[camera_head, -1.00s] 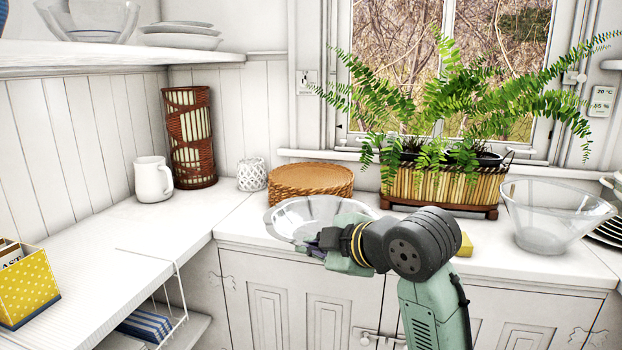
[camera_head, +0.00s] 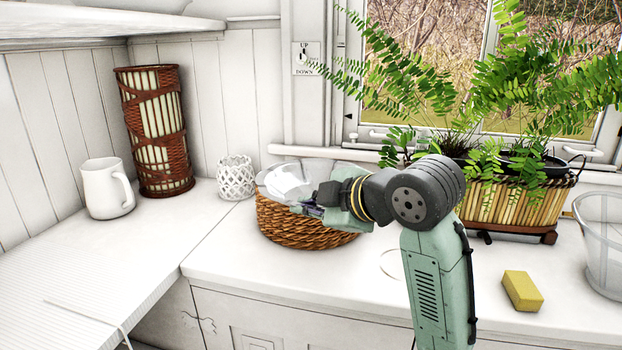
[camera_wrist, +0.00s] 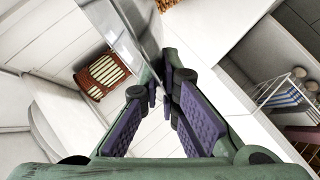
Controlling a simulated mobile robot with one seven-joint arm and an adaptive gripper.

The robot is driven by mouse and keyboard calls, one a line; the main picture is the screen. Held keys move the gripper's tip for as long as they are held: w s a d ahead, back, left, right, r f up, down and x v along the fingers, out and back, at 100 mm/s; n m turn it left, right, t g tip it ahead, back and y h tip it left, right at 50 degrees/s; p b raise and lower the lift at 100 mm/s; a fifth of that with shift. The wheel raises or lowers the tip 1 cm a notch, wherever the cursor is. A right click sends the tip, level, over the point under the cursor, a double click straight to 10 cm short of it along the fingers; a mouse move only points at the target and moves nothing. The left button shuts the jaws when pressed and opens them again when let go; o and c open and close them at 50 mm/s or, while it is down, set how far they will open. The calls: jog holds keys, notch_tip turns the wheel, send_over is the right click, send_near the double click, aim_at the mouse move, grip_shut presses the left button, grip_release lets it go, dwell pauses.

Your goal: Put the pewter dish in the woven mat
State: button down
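The pewter dish (camera_head: 284,183) is a shiny, pale, reflective shallow bowl. It is over the woven mat (camera_head: 292,226), a thick round brown wicker piece on the counter. My gripper (camera_head: 314,205) is at the dish's right, near side, over the mat. In the wrist view, my gripper's purple-padded fingers (camera_wrist: 162,92) close on the dish's rim, and the grey dish (camera_wrist: 135,18) extends beyond them. A bit of the mat (camera_wrist: 169,4) shows at the top there. I cannot tell whether the dish touches the mat. The dish and fingers hide much of the mat's top.
A white lattice holder (camera_head: 236,178), a white mug (camera_head: 107,188) and a tall wicker lantern (camera_head: 155,130) stand to the left. A fern planter (camera_head: 510,205), a yellow sponge (camera_head: 522,291) and a clear bowl (camera_head: 603,240) are to the right. The front counter is mostly clear.

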aim_at(315, 188)
jog(key=w+p, duration=0.1)
jog(key=w, duration=0.4)
jog(key=w+p, duration=0.1)
jog(key=w, duration=0.4)
jog(key=w+f+p, duration=0.1)
jog(key=w+p, duration=0.1)
jog(key=w, duration=0.4)
jog(key=shift+d, duration=0.25)
jog(key=shift+w+f, duration=0.2)
notch_tip(315, 188, down, 3)
jog(key=shift+f+p, duration=0.2)
jog(key=shift+p, duration=0.3)
jog(key=c, duration=2.2)
grip_release()
jog(key=shift+f, duration=0.15)
jog(key=shift+c, duration=0.2)
jog(key=shift+o, duration=0.8)
